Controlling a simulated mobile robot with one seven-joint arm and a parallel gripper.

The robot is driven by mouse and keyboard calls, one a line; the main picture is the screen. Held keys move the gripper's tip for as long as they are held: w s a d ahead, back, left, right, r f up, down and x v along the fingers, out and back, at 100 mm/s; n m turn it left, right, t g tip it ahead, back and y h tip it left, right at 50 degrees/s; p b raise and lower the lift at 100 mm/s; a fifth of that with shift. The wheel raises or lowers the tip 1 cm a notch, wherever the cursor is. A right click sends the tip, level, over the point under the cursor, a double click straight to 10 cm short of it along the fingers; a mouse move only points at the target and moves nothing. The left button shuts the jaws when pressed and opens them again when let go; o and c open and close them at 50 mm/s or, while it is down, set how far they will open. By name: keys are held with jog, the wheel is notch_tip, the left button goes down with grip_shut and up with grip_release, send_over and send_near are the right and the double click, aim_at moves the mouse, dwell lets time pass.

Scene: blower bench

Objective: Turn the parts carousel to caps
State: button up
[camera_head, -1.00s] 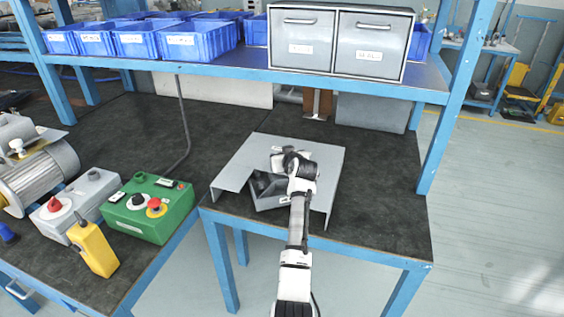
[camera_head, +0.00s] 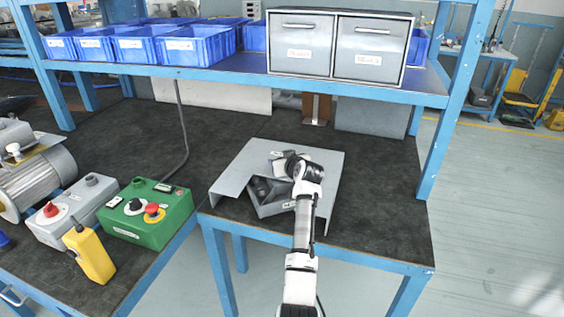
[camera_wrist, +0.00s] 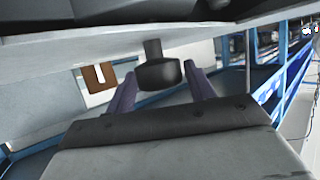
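The parts carousel (camera_head: 268,207) sits on the bench under a grey sheet cover (camera_head: 236,174). Part of it shows through the cover's cut-out as grey walls and dark compartments. A small label is on its outer wall, too small to read, so I cannot tell which compartment faces the opening. My arm reaches over it from the front, and the wrist hides its middle. In the wrist view, my gripper (camera_wrist: 160,70) has two fingers spread apart. A dark knob (camera_wrist: 158,74) on a short stem shows between them, with visible gaps on both sides.
A green control box (camera_head: 150,212) with a red button and a yellow pendant (camera_head: 90,255) stand to the left. A shelf above holds blue bins (camera_head: 185,46) and grey drawers (camera_head: 367,45). Bare bench (camera_head: 385,190) lies right of the cover.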

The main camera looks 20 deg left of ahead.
jog(key=shift+o, duration=0.7)
jog(key=shift+s, duration=0.1)
jog(key=b+v, duration=0.2)
jog(key=v, duration=1.1)
jog(key=shift+s+d+b, duration=0.15)
jog(key=shift+s+b, duration=0.05)
jog(key=shift+b, duration=0.2)
jog(key=shift+r, duration=0.15)
